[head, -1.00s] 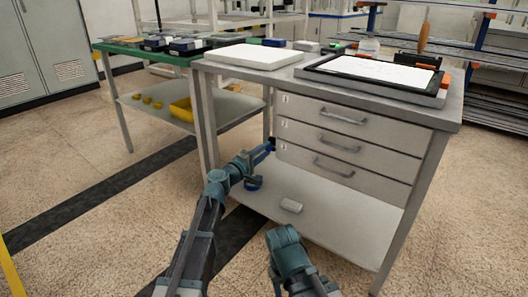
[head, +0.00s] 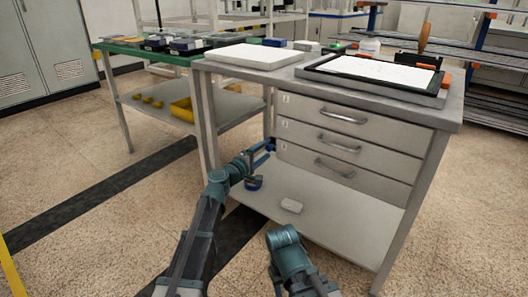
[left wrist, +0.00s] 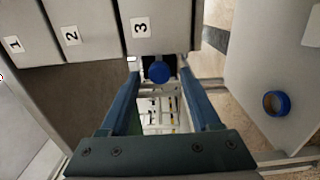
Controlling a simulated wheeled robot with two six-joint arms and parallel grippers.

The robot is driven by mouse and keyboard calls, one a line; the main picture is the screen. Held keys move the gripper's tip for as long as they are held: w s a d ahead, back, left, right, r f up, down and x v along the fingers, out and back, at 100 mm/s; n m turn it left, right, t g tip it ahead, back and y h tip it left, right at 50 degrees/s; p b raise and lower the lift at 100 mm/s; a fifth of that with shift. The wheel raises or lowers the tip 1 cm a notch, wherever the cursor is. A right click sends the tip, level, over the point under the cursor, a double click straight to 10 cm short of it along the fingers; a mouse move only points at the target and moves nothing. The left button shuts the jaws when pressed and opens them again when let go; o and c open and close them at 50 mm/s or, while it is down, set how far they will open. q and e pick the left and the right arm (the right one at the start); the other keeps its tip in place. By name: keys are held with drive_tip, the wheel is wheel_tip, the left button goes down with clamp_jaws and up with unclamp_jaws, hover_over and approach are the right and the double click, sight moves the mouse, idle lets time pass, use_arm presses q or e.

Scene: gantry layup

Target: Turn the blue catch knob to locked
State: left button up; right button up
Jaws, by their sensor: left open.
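The blue catch knob (left wrist: 158,72) shows in the left wrist view just below the drawer marked 3, on a dark mount. My left gripper (left wrist: 158,66) is open, one finger on each side of the knob in that view, with a gap at each side. I cannot tell how deep the knob sits between the fingertips. In the head view my left gripper (head: 268,146) is at the left edge of the drawer unit, by the bottom drawer, and the knob is hard to make out there. My right arm shows at the bottom, but its gripper does not.
The drawer unit (head: 345,145) hangs under the grey workbench top (head: 452,112). On the lower shelf (head: 335,222) lie a blue round object (head: 253,183) and a pale block (head: 291,206). A bench leg stands close left of my left gripper. A green-topped table (head: 112,47) stands behind left.

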use_arm(q)
drive_tip(key=v, duration=1.3)
drive_tip(key=shift+s+a, duration=0.25)
drive_tip(key=shift+s, duration=0.1)
